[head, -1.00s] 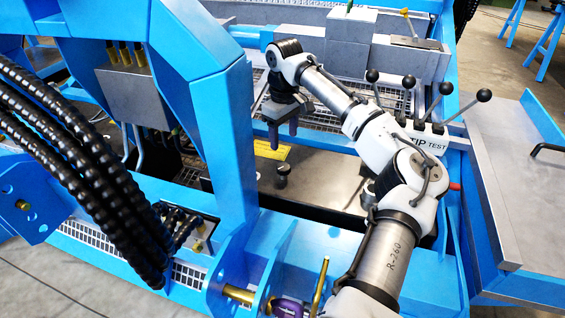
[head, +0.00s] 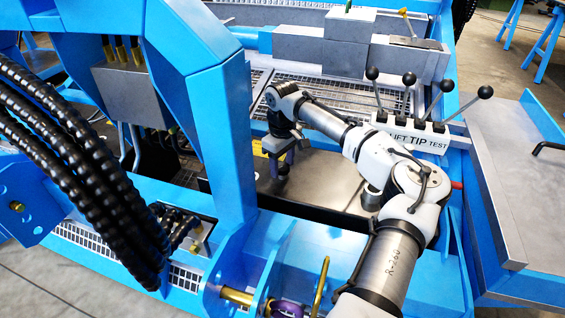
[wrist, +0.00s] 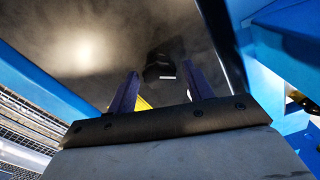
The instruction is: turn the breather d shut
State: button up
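A dark breather cap (head: 283,171) stands on the grey metal deck of the machine, below my gripper (head: 282,160). My gripper points down over it in the head view and hides part of it. In the wrist view my gripper's two purple fingers (wrist: 160,72) stand apart. The dark cap (wrist: 157,70) shows between and beyond the fingertips, and I see no clear contact. No letter can be read on it, so I cannot tell whether it is breather d. Another dark-topped fitting (head: 370,196) stands to the right, partly behind my arm.
A row of levers (head: 409,80) with black knobs stands behind my arm on a block marked TIP and TEST. A blue frame post (head: 222,130) and black hoses (head: 80,160) are at left. A yellow plate (wrist: 144,104) shows past the fingers. Bare deck (head: 325,180) lies right of the cap.

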jog(key=c, duration=0.8)
jog(key=shift+o, duration=0.2)
